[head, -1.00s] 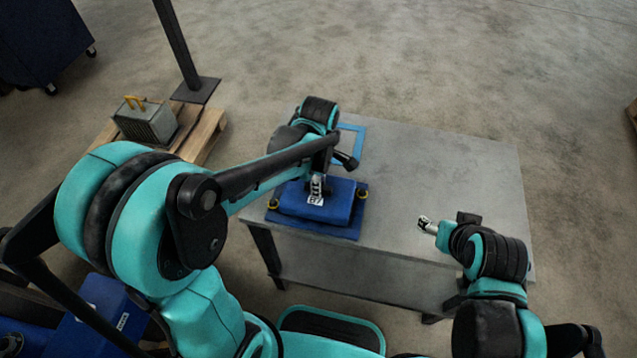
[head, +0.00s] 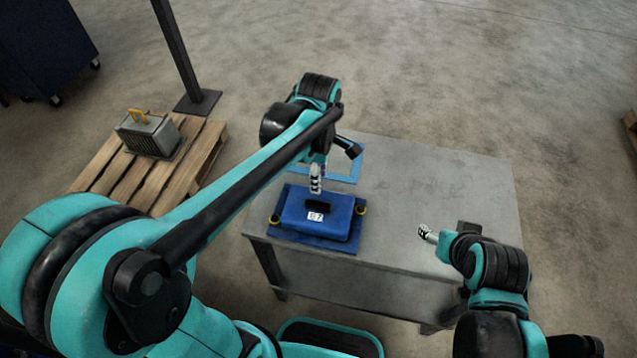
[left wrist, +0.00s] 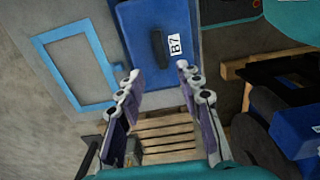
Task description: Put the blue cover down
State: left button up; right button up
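The blue cover (head: 325,228), with a black handle and a "B7" label, rests flat on the grey table (head: 440,180) near its left front corner. It also shows in the left wrist view (left wrist: 152,18). A blue base with yellow knobs shows around its lower edge. My left gripper (head: 316,188) is just above and behind the cover's handle, apart from it. In the left wrist view its fingers (left wrist: 158,90) are spread, with nothing between them. My right gripper (head: 424,232) is over the right part of the table, small and empty-looking; its finger gap is unclear.
A light-blue square outline (head: 346,162) lies on the table behind the cover. A wooden pallet (head: 120,185) with a grey finned block (head: 148,134) stands at the left, near a dark post (head: 176,50). The table's middle and back right are clear.

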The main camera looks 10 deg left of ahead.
pick_arm(q)
jog(key=s+a+m+t, duration=0.3)
jog(key=s+m, duration=0.2)
jog(key=m, duration=0.4)
jog(key=s+a+r+m+t, duration=0.1)
jog(key=s+a+m+t, duration=0.2)
jog(key=m, duration=0.6)
jog(key=shift+s+r+t, duration=0.3)
jog(key=shift+s+t, duration=0.3)
jog(key=shift+s, duration=0.25)
